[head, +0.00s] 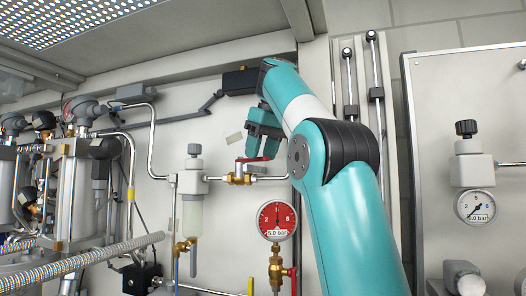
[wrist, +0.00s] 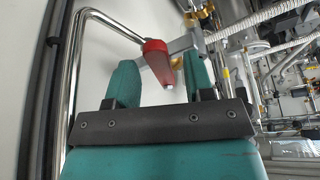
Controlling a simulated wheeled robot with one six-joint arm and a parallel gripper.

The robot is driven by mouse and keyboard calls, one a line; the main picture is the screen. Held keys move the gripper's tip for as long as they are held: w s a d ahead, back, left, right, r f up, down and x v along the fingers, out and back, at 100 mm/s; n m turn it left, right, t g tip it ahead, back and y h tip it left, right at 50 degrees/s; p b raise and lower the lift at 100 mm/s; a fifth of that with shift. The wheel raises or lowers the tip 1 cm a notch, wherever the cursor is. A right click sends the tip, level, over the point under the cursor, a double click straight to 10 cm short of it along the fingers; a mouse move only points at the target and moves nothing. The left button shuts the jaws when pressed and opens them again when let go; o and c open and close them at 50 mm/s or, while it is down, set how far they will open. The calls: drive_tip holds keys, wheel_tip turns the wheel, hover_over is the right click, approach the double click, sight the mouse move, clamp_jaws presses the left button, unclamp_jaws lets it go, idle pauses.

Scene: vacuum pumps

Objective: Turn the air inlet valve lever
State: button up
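A red valve lever (head: 254,160) sits on a brass valve (head: 239,178) in a horizontal pipe on the wall panel. My gripper (head: 261,147) is just above and behind it in the head view, partly hidden by my arm. In the wrist view the red lever (wrist: 162,62) points toward the gripper's palm, between the two teal fingers. My gripper (wrist: 160,76) is open around the lever. A gap shows on the left side of the lever; the right finger is close to it, and I cannot tell whether they touch.
Below hangs a red pressure gauge (head: 277,220) over a brass valve with another red lever (head: 290,277). A white regulator (head: 191,180) stands left of the valve. A bent steel pipe (wrist: 100,15) runs around the left finger. Pumps and hoses crowd the left.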

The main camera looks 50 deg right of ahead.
drive_tip(key=p+v, duration=0.8)
drive_tip(key=v, duration=0.4)
